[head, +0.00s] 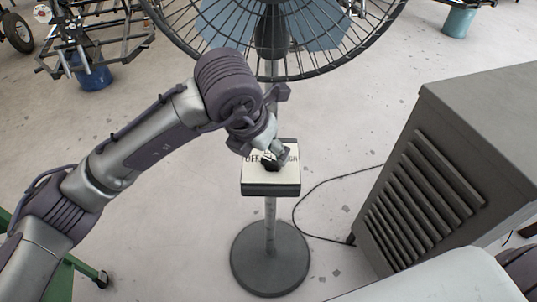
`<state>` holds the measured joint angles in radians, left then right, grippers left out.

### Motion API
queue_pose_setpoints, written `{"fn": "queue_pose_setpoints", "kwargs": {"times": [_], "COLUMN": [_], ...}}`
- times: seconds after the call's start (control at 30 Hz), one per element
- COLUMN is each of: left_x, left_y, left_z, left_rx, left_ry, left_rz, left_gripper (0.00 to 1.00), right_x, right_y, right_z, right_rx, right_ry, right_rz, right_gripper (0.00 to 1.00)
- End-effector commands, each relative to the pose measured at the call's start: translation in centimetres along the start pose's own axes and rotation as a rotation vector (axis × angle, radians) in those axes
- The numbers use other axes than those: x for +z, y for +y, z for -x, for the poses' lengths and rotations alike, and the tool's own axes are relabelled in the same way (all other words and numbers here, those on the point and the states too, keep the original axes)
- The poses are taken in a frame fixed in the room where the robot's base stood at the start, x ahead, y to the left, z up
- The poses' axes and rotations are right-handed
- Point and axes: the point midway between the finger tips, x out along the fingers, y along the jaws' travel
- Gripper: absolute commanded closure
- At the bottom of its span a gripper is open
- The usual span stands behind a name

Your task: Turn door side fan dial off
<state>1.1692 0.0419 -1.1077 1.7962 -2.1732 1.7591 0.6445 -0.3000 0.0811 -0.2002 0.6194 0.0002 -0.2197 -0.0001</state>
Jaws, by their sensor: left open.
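The fan (325,30) stands at the top centre on a pole with a round dark base (270,262). Its control box (258,187) sits on the pole below the fan cage, with a pale top face marked OFF at the left and a partly covered word at the right. The dark dial (270,164) shows only in part at the middle of that face. My left gripper (277,158) reaches in from the left and is open right at the dial. Its fingers hide part of the dial, so I cannot tell the dial's setting or whether they touch it. My right gripper is not in view.
A large grey vented cabinet (440,150) stands to the right. A black cable (310,232) runs from near the box to the cabinet's foot. A metal frame on a blue drum (93,78) is at the upper left. Floor around the base is mostly clear.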

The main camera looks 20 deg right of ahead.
Motion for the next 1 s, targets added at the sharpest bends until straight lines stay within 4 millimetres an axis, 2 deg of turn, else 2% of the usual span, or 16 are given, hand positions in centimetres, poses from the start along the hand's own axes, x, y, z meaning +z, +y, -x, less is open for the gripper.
{"fn": "queue_pose_setpoints", "kwargs": {"times": [0.1,0.33,0.5,0.9,1.0], "left_x": [0.1,0.0,0.0,0.0,-0.1], "left_y": [0.1,0.1,0.0,0.0,-0.8], "left_z": [2.7,5.7,6.3,6.3,6.1], "left_rx": [0.003,0.002,0.000,0.000,-0.043], "left_ry": [-0.005,-0.001,-0.001,0.000,-0.006], "left_rz": [-0.001,0.000,0.001,0.000,-0.005], "left_gripper": [0.27,0.27,0.27,0.27,0.27], "right_x": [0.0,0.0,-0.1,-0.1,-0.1], "right_y": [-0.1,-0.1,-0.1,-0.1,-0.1], "right_z": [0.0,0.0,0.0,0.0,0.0], "right_rx": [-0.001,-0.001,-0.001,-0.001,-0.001], "right_ry": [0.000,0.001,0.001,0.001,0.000], "right_rz": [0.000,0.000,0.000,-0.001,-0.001], "right_gripper": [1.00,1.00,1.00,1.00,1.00]}}
